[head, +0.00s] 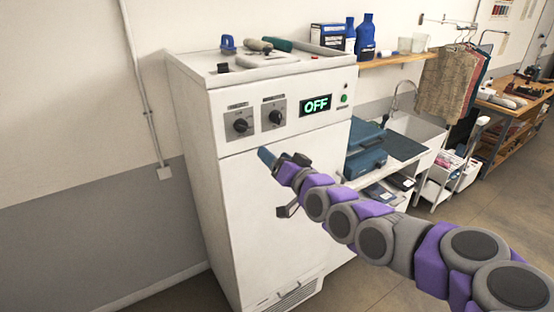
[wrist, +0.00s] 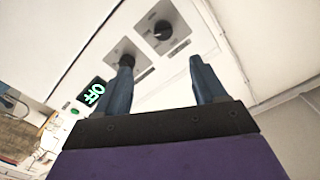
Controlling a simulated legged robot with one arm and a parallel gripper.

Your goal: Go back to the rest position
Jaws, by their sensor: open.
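My gripper (head: 270,158) is at the end of my purple and grey arm, in front of the white cabinet (head: 240,200), a little below its two dials. In the wrist view my gripper (wrist: 161,70) has its two blue fingers spread with nothing between them. The left dial (head: 240,125) and right dial (head: 275,117) are black knobs on grey plates. In the wrist view one finger tip overlaps a knob (wrist: 127,59); I cannot tell whether they touch. The other knob (wrist: 163,29) is clear. The display (head: 316,105) reads OFF in green.
A tray-like cabinet top (head: 225,78) holds several small items. A wooden shelf (head: 395,60) with blue bottles, a sink (head: 415,128) and hanging clothes (head: 450,85) are to the right. A cabinet handle (head: 289,209) is beneath my arm. Floor is open at lower right.

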